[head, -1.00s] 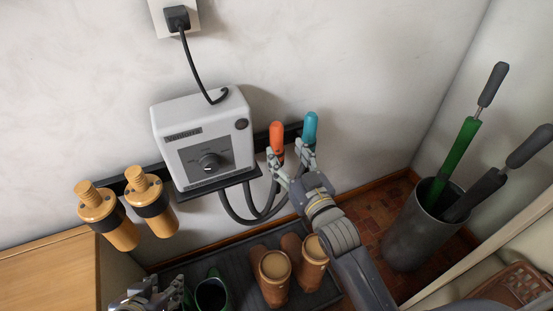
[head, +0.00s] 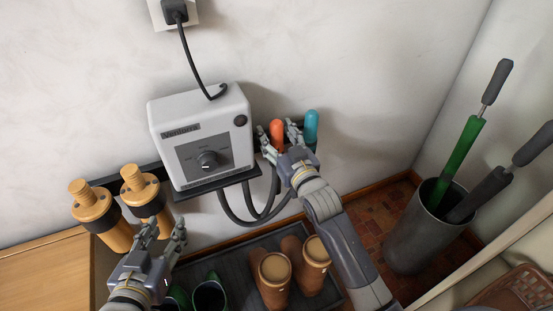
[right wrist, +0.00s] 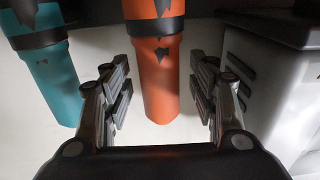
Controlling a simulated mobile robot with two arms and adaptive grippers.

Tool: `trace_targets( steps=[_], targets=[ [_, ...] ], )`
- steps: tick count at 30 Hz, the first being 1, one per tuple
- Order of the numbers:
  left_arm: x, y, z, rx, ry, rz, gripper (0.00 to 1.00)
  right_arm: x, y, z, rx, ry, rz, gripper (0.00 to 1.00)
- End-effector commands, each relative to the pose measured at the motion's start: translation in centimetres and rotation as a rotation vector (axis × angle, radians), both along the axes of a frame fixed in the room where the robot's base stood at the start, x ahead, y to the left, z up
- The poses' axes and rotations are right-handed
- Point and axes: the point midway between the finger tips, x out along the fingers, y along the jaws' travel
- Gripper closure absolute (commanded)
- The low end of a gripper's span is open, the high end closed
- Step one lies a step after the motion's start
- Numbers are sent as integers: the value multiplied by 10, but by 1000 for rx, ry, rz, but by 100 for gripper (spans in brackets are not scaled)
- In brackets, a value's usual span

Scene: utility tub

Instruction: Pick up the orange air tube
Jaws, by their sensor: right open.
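The orange air tube (head: 276,130) stands upright in a dark holder on the wall, right of the white box. My right gripper (head: 279,140) is open with its fingers on either side of it. In the right wrist view the orange tube (right wrist: 160,85) hangs between the spread fingers of the right gripper (right wrist: 160,78), with gaps on both sides. A teal tube (head: 311,128) is to its right; it also shows in the right wrist view (right wrist: 50,85). My left gripper (head: 166,228) is raised at lower left, fingers apart and empty.
The white control box (head: 203,135) with a dial and dark hoses is left of the orange tube. Two tan cylinders (head: 142,190) are on the rail at left. Boots (head: 272,275) stand on a dark tray below. A grey bin (head: 415,235) holds long-handled tools at right.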

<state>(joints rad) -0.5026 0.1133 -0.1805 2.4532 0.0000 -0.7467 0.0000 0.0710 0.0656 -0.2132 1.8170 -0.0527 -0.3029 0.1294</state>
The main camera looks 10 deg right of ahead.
Motion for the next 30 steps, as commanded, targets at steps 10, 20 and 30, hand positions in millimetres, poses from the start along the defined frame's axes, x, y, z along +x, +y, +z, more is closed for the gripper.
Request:
trace_targets(
  steps=[10, 20, 30],
  targets=[
    [1, -1, 2, -3, -11, -1, 60, 1, 0, 0, 0, 1, 0, 62],
    [1, -1, 2, -2, -10, -1, 60, 1, 0, 1, 0, -1, 0, 95],
    [-1, 0, -2, 4, 18, 0, 60, 1, 0, 6, 0, -1, 0, 95]
  ],
)
